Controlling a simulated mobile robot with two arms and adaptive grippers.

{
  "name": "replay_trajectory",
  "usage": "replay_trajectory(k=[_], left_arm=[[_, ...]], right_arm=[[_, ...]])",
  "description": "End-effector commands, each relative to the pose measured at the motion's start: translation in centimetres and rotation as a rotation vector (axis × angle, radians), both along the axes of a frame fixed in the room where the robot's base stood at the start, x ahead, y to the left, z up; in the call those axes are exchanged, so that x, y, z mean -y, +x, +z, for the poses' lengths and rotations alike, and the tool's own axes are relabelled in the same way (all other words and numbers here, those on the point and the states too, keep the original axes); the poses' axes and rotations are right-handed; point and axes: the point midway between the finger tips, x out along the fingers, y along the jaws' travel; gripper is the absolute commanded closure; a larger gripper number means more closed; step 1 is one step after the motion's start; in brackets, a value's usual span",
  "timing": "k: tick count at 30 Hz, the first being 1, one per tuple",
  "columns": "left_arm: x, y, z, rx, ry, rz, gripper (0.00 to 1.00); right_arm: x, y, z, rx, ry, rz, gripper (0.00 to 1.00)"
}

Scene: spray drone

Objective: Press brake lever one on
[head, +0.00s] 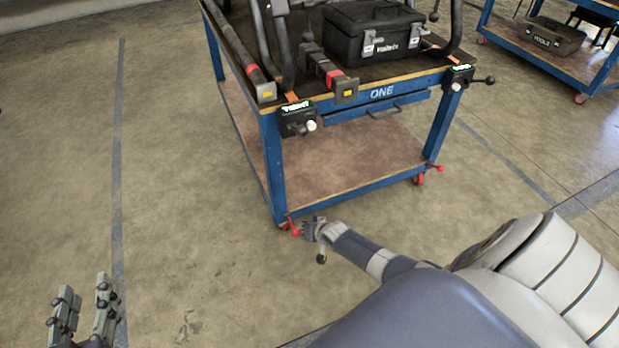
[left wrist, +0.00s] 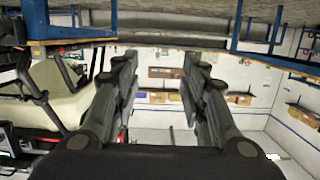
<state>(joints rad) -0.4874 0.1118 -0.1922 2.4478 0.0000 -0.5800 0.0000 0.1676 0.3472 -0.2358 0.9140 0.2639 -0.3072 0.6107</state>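The blue cart (head: 440,125) marked ONE has two red brake levers at its near casters. The nearer red brake lever (head: 295,229) is at the foot of the front left leg, and the other red lever (head: 437,168) is at the front right leg. I see no number on either. My right gripper (head: 309,231) is low, right beside the nearer lever; contact and its finger opening are too small to tell. My left gripper (head: 84,312) is open and empty over bare floor at the lower left. Its spread fingers also show in the left wrist view (left wrist: 160,90).
A black case (head: 370,40) and dark drone parts lie on the cart top. A second blue cart (head: 560,65) with a grey case (head: 550,38) stands at the upper right. Floor left of the cart is clear.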

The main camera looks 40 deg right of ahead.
Motion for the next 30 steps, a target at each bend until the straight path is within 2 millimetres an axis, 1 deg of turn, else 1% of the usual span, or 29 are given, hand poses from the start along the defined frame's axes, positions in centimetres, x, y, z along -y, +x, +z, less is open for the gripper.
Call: replay_trajectory(k=[3, 6, 11, 15, 30], left_arm=[[-0.4, -0.7, -1.7, -0.095, 0.024, 0.006, 0.60], [-0.7, -1.3, -2.9, -0.156, 0.038, 0.010, 0.60], [-1.0, -1.8, -4.0, -0.212, 0.051, 0.013, 0.60], [-1.1, -2.0, -4.2, -0.224, 0.054, 0.014, 0.60], [-1.1, -1.9, -4.2, -0.222, 0.054, 0.014, 0.60]], right_arm=[[0.0, -0.1, 0.5, 0.000, 0.000, 0.000, 1.00], [0.0, -0.2, 0.7, -0.001, 0.000, 0.000, 1.00], [-0.1, -0.2, 0.8, 0.000, 0.001, 0.001, 1.00], [-0.1, -0.3, 0.8, 0.000, 0.001, 0.001, 1.00], [-0.2, -0.3, 0.8, 0.000, 0.000, 0.003, 1.00]])
